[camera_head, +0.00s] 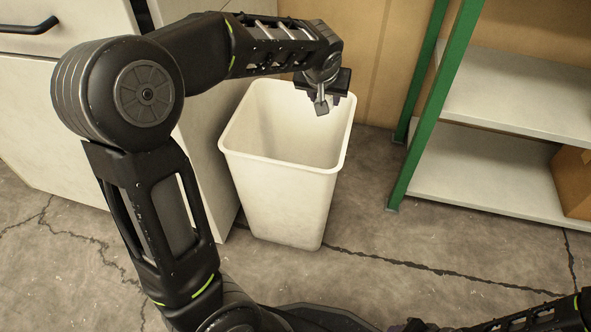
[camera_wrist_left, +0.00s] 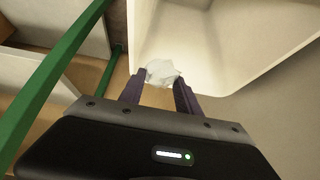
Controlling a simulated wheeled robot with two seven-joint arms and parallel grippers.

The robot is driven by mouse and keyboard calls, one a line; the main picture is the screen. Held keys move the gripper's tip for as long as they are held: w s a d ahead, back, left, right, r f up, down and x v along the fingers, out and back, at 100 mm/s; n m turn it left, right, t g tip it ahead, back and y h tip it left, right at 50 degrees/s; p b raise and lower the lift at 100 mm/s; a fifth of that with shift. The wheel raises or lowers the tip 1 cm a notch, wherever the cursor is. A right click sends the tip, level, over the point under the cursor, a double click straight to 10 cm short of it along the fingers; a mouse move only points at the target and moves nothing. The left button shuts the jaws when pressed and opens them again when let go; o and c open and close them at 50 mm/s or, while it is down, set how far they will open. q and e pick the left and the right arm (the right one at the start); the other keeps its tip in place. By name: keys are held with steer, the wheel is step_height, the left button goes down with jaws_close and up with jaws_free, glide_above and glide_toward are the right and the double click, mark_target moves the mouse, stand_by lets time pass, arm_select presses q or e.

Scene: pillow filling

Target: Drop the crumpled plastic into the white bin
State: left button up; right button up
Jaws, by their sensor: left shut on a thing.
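The white bin (camera_head: 277,190) stands upright on the floor in the middle of the head view, its open top facing up. Its pale inner wall (camera_wrist_left: 225,60) fills the upper right of the left wrist view. The crumpled plastic (camera_wrist_left: 162,72), whitish and see-through, sits between the fingertips of my left gripper (camera_wrist_left: 160,82). In the head view my left gripper (camera_head: 321,103) hangs over the bin's opening, toward its far right side. The plastic cannot be made out there. Of my right arm, only dark links show at the bottom right; its fingers are out of sight.
A white cabinet (camera_head: 45,125) stands left of the bin. A green-framed shelf (camera_head: 425,100) with pale boards is at the right, with a cardboard box (camera_head: 573,180) on its lower board. Brown panels (camera_head: 375,60) stand behind the bin. The cracked floor (camera_head: 400,240) in front is clear.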

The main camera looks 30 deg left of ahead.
arm_select(q)
steer(key=a+r+n+y+p, duration=0.1)
steer(key=a+r+n+p, duration=0.1)
steer(key=a, duration=0.8)
steer(key=shift+s+a+r+n+g, duration=0.3)
steer(key=shift+r+n, duration=0.2)
steer(key=shift+r, duration=0.1)
steer(key=shift+f, duration=0.15)
steer(key=shift+f+b, duration=2.1)
steer(key=shift+f, duration=0.8)
steer(key=o, duration=1.4)
steer(key=shift+r, duration=0.1)
